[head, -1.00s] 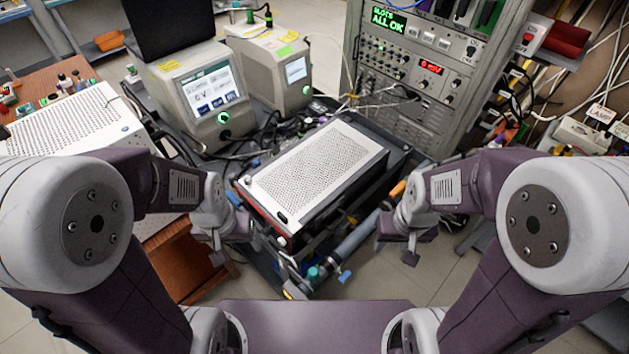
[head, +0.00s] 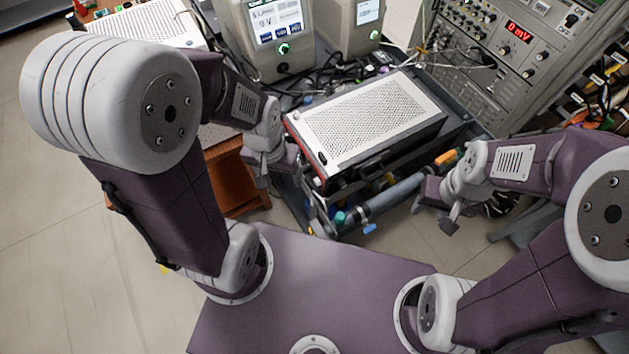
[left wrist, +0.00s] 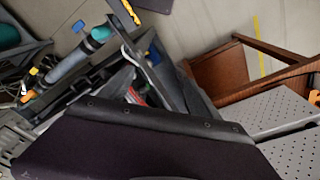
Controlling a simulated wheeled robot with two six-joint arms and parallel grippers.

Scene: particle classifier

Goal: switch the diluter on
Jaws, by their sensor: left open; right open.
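No readable label marks a diluter, so I cannot tell which unit it is. A box with a white perforated top (head: 362,115) and a dark front with red edging sits on a cart in the middle of the head view. Behind it stand two beige units with screens, a left one (head: 245,45) and a right one (head: 345,30), each with a green-lit round button. My left gripper (head: 268,172) is open and empty, near the left front corner of the perforated box. My right gripper (head: 440,205) is open and empty, right of the cart's front.
An instrument rack (head: 490,60) with knobs and a red display stands at the back right. Cables lie behind the box. A grey-blue tube (head: 390,198) runs along the cart's front. A brown wooden stand (head: 232,180) is at left. Tiled floor at far left is clear.

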